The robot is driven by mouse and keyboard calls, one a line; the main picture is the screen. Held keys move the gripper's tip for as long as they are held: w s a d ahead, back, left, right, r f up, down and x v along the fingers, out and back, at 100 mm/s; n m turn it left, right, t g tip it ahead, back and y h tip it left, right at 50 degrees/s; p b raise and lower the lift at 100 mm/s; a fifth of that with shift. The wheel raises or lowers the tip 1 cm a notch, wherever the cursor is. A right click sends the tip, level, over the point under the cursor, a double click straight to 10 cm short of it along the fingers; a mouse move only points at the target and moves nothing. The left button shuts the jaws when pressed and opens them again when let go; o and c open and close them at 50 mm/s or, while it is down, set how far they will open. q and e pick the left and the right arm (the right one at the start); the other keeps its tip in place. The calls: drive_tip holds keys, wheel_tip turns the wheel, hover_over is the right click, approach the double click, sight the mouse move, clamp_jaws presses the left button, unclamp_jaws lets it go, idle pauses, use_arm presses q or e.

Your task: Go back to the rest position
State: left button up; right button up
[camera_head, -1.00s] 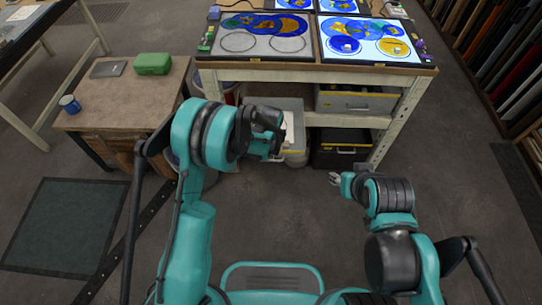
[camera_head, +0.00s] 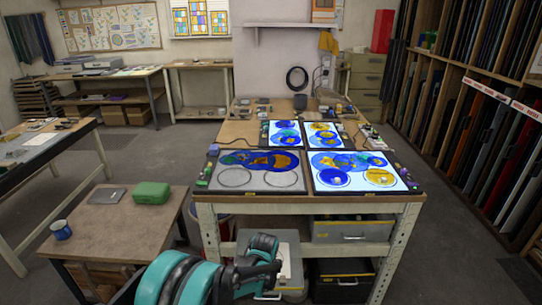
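My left arm shows at the bottom of the head view as a teal and black wrist, in front of the light table's lower shelf. My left gripper (camera_head: 262,278) is dark and small at its right end, and I cannot tell whether its fingers are open or shut. Nothing can be made out in it. My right arm and gripper are not in view. The work table (camera_head: 330,206) stands ahead with lit and unlit panels carrying blue, orange and yellow round glass pieces (camera_head: 380,177).
A wooden side table (camera_head: 100,215) with a green case (camera_head: 151,192) and a blue mug (camera_head: 61,229) stands at left. Glass racks (camera_head: 480,130) line the right. Grey and black bins (camera_head: 340,280) sit under the work table. Open floor (camera_head: 450,250) lies right of it.

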use_arm(q)
drive_tip(key=s+a+r+n+t, duration=0.1)
drive_tip(key=s+a+r+n, duration=0.35)
drive_tip(key=r, duration=0.35)
drive_tip(key=s+a+r+n+t, duration=0.1)
drive_tip(key=s+a+r+n, duration=0.35)
drive_tip(key=r, duration=0.45)
drive_tip(key=s+a+r+n+t, duration=0.1)
drive_tip(key=s+a+n, duration=0.2)
drive_tip(key=s, duration=0.4)
drive_tip(key=s+a+r+n+t, duration=0.1)
drive_tip(key=s+a+n+t, duration=0.1)
drive_tip(key=s+n, duration=0.3)
drive_tip(key=s+a, duration=0.1)
drive_tip(key=s, duration=0.1)
drive_tip(key=shift+s+a+r+n, duration=0.25)
drive_tip(key=shift+s+a+n, duration=0.05)
drive_tip(key=shift+s, duration=0.05)
